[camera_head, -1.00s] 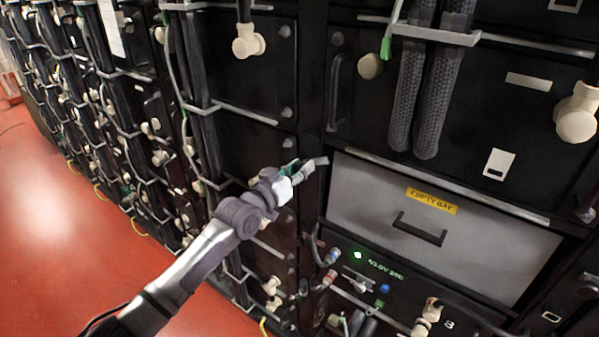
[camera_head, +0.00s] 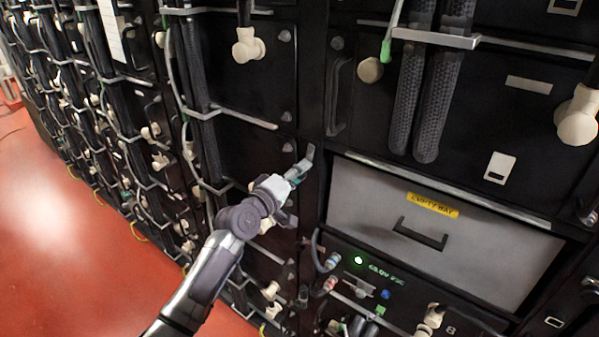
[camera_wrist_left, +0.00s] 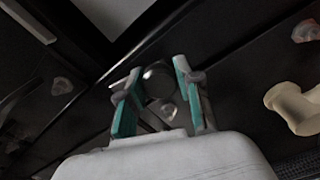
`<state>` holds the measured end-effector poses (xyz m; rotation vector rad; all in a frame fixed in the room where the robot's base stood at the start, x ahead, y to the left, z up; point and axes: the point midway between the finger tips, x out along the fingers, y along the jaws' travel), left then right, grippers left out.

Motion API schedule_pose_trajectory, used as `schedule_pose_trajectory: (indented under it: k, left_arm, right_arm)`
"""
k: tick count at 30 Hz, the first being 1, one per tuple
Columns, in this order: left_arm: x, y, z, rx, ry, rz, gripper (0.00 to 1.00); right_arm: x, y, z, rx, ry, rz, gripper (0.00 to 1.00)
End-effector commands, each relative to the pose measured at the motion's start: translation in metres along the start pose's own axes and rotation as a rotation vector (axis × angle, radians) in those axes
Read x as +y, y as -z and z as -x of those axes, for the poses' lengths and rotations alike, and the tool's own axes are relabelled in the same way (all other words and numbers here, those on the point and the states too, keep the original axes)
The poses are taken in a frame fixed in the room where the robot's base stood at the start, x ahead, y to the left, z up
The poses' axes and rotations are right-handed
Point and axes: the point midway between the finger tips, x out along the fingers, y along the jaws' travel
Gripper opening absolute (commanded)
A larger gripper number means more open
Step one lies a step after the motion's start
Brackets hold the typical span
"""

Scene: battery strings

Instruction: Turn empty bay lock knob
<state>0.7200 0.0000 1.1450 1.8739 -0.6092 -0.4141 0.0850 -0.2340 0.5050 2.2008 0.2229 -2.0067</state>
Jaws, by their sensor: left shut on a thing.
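The empty bay (camera_head: 360,210) has a grey front panel with a dark handle (camera_head: 420,234) and a yellow label (camera_head: 433,205). My left gripper (camera_head: 301,170) is at the dark upright post just left of the panel's upper left corner. In the left wrist view, its two teal-padded fingers (camera_wrist_left: 155,80) are on either side of a round, shiny metal knob (camera_wrist_left: 158,80). The gripper is shut on this lock knob. In the head view the gripper hides the knob, and its turn angle is hard to tell. My right gripper is not in view.
Cream connectors (camera_head: 248,45) stick out from the racks around. Thick black cables (camera_head: 428,90) hang above the bay. Red floor (camera_head: 70,250) is open at left.

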Motion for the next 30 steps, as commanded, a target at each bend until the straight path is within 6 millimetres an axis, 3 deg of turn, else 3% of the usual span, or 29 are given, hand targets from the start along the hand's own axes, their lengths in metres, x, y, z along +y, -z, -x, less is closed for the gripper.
schedule_pose_trajectory:
  k: [12,28,29,30]
  left_arm:
    - [-0.0008,0.0002,0.0002,0.001,0.002,0.177,0.00]
    - [-0.0011,0.0000,0.0002,0.000,0.002,0.198,0.00]
    - [-0.0011,0.0000,0.0002,0.000,0.002,0.198,0.37]
    - [-0.0011,0.0000,0.0002,0.000,0.002,0.198,0.44]
  right_arm:
    - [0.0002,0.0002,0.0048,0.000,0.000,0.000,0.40]
    - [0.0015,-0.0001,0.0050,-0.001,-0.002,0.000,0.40]
    - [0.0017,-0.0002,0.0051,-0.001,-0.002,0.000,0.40]
    - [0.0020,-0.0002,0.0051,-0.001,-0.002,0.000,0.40]
